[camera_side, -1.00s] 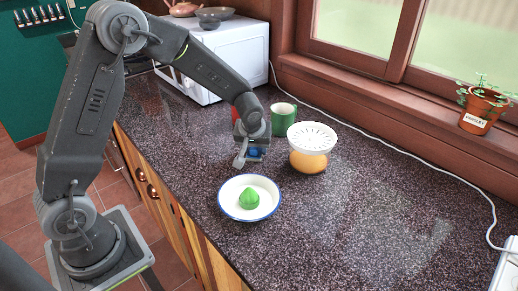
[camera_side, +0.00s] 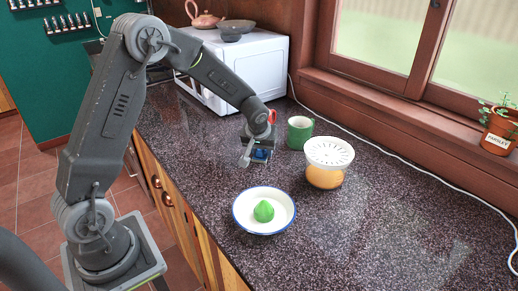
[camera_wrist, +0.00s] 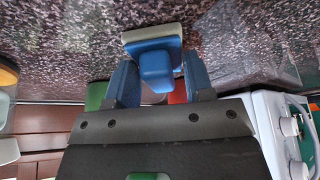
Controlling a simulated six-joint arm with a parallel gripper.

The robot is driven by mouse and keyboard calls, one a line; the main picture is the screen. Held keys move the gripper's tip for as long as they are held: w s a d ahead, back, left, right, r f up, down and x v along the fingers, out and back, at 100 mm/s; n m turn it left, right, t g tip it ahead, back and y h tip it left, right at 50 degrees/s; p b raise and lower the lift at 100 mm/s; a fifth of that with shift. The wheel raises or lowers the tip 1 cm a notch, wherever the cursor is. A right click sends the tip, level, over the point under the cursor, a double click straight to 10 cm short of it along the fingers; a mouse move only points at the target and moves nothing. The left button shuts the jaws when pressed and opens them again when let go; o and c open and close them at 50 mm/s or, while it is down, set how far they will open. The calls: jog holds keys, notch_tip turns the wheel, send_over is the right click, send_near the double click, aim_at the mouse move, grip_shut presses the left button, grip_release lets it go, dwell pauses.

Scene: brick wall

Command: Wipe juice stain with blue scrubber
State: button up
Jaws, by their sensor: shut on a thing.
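My gripper (camera_side: 260,153) is shut on the blue scrubber (camera_wrist: 156,64), which has a blue knob and a pale pad edge. The scrubber also shows as a small blue patch in the side view (camera_side: 261,155). My gripper is near the counter, behind the white plate and left of the green mug. Whether the pad touches the counter I cannot tell. I cannot clearly make out a juice stain on the speckled dark counter (camera_side: 400,215); pale window reflections lie on it.
A white plate (camera_side: 243,222) with a green lump (camera_side: 264,211), a green mug (camera_side: 299,132) and a juicer (camera_side: 327,162) stand close by. A red thing (camera_side: 272,117) is mostly hidden behind my gripper. A white microwave (camera_side: 258,72) stands behind. The right counter is clear.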

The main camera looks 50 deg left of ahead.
aim_at(280, 169)
jog(key=shift+d, duration=4.25)
jog(key=shift+a, duration=5)
jog(key=shift+d+r, duration=0.1)
jog(key=shift+r, duration=4)
